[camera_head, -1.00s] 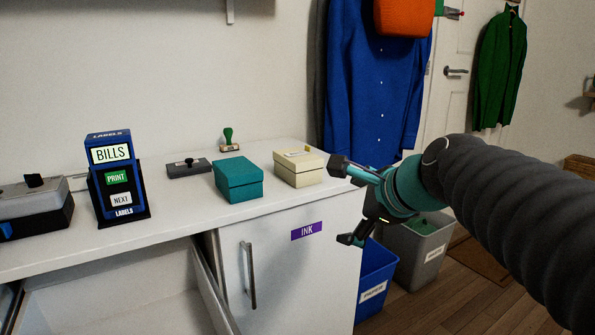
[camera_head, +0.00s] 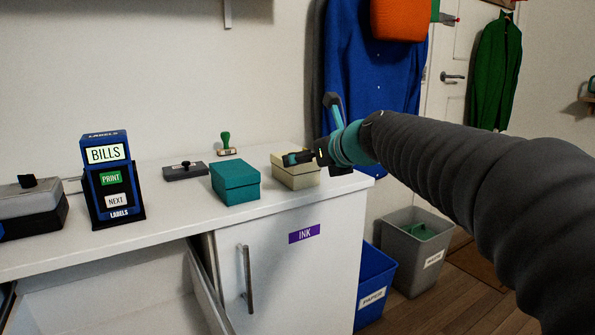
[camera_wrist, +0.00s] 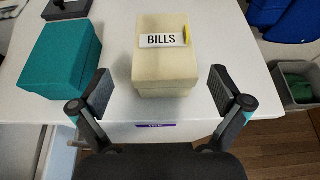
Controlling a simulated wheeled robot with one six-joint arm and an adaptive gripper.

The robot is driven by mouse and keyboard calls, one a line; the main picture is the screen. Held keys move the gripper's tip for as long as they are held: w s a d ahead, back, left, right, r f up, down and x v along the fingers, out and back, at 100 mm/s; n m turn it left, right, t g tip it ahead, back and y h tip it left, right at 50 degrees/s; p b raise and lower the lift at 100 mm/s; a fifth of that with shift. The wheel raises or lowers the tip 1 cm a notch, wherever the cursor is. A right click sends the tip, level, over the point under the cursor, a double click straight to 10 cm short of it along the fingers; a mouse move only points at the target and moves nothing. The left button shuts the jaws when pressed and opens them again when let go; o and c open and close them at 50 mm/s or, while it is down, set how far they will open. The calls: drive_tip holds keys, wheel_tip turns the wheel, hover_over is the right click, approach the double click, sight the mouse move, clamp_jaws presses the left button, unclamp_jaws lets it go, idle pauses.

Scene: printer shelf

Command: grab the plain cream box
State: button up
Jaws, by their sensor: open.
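The cream box (camera_head: 290,180) stands at the right end of the white counter, partly hidden by my gripper in the head view. In the wrist view the cream box (camera_wrist: 165,65) lies ahead, centred between the fingers, with a white label reading BILLS and a small yellow piece on its lid. My gripper (camera_wrist: 160,95) is open, with a finger on each side of the box's near end and clear gaps to both sides. Nothing is held.
A teal box (camera_head: 235,183) stands close left of the cream box. A stamp pad (camera_head: 184,171), a green-handled stamp (camera_head: 226,146) and a blue label printer (camera_head: 110,180) stand on the counter (camera_head: 175,220). A drawer (camera_head: 120,300) is open below. Bins stand at right.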

drive_tip(key=shift+b+x, duration=0.35)
drive_tip(key=shift+x, duration=2.8)
drive_tip(key=shift+w+d, duration=0.1)
drive_tip(key=shift+d, duration=0.05)
drive_tip(key=c, duration=1.1)
